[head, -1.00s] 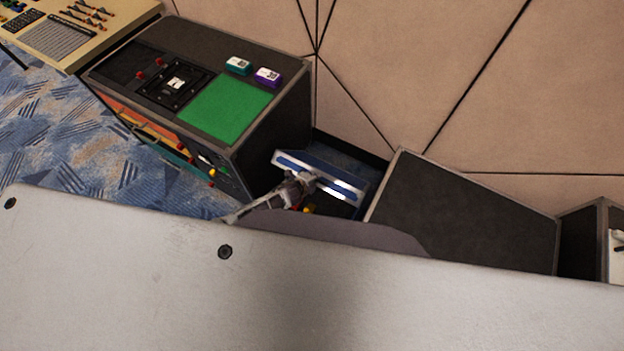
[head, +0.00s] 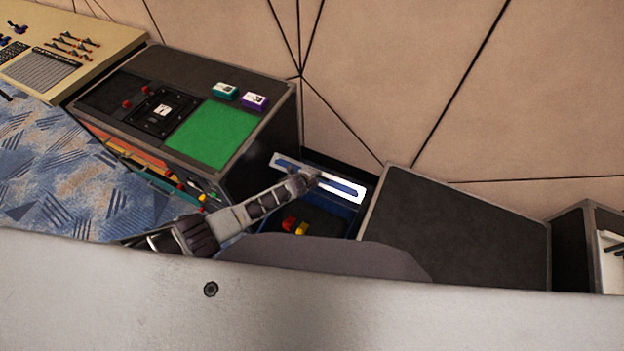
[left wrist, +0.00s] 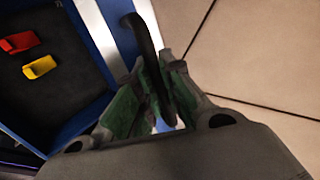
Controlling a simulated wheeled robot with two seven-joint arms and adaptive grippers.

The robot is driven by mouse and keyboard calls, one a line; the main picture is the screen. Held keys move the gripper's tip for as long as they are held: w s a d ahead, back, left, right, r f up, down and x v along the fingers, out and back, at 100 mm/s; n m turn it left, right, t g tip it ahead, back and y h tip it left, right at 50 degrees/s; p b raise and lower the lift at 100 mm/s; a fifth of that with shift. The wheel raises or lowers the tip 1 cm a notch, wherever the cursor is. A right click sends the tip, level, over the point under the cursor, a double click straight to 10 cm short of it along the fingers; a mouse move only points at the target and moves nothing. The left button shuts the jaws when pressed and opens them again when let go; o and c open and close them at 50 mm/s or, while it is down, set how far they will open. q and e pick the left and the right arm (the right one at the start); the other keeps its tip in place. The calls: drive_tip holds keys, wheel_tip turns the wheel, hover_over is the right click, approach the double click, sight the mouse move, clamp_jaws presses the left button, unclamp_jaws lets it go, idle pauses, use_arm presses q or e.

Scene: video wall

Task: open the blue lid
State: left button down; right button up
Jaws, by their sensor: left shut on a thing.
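The blue lid (head: 345,189) with a pale silver border stands raised at the back of a dark blue box (head: 340,224) in the head view. My left gripper (head: 309,179) is at the lid's middle. In the left wrist view the green-padded fingers (left wrist: 158,90) are closed around a curved black handle (left wrist: 147,38) beside the lid's silver and blue edge (left wrist: 121,35). The box is open, with a red piece (left wrist: 20,42) and a yellow piece (left wrist: 40,67) on its dark floor. My right gripper is in neither view.
A dark console with a green panel (head: 213,131) stands left of the box. A sloping dark cabinet top (head: 455,228) is close on the right. The beige panelled wall (head: 400,80) rises right behind. Patterned blue carpet (head: 45,180) lies at the left.

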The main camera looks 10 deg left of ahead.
use_arm(q)
drive_tip(key=shift+w+r, duration=0.15)
drive_tip(key=shift+w, duration=0.1)
drive_tip(key=c, duration=1.5)
unclamp_jaws()
drive_tip(key=shift+c, duration=0.2)
drive_tip(key=shift+s, duration=0.15)
drive_tip(key=shift+s+a+r, duration=0.1)
drive_tip(key=shift+v, duration=1.3)
drive_tip(key=v, duration=0.9)
